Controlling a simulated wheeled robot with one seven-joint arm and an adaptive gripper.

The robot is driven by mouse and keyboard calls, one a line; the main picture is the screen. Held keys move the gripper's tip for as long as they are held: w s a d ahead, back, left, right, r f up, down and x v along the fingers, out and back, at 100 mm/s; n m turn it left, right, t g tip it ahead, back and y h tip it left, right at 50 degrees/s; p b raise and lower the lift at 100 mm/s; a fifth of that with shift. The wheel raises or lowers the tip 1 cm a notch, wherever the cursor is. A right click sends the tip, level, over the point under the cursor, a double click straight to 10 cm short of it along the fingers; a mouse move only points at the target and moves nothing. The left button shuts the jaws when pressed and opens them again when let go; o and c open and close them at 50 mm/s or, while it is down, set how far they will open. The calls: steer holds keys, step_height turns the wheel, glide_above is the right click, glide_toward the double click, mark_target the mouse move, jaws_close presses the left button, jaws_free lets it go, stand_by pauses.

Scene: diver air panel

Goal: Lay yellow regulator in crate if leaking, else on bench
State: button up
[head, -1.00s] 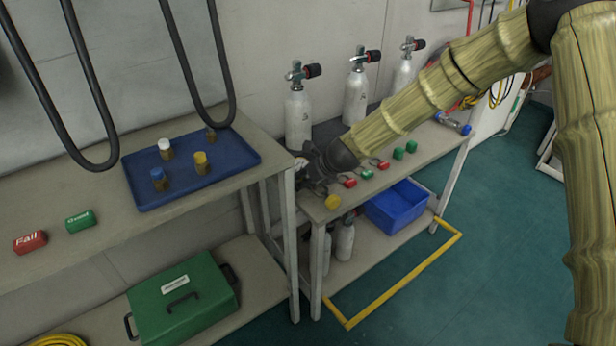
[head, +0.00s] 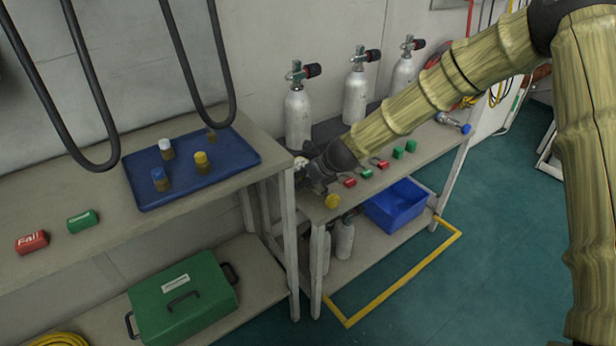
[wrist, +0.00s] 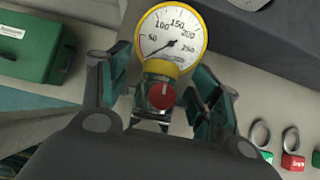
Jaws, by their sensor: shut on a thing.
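The yellow regulator shows in the wrist view as a yellow-rimmed gauge (wrist: 172,40) above a metal body with a red knob. Its needle points to the lower left, below 50. My gripper (wrist: 160,98) has its fingers on both sides of the body and is shut on it. In the head view, my gripper (head: 312,174) is at the near left end of the right bench (head: 425,150). The blue crate (head: 378,217) is on the shelf under this bench. Any leak cannot be told.
Red and green tags (head: 367,174) lie along the right bench, beside a blue-ended regulator (head: 453,122). Gas cylinders (head: 298,115) stand behind. The left bench (head: 40,200) holds a blue tray (head: 240,160), a red Fail block (head: 31,242) and a green block (head: 82,221).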

steer(key=shift+f, duration=0.4)
stand_by(0.5)
steer(key=o, duration=1.6)
steer(key=shift+f, duration=0.1)
steer(key=shift+v, duration=6.05)
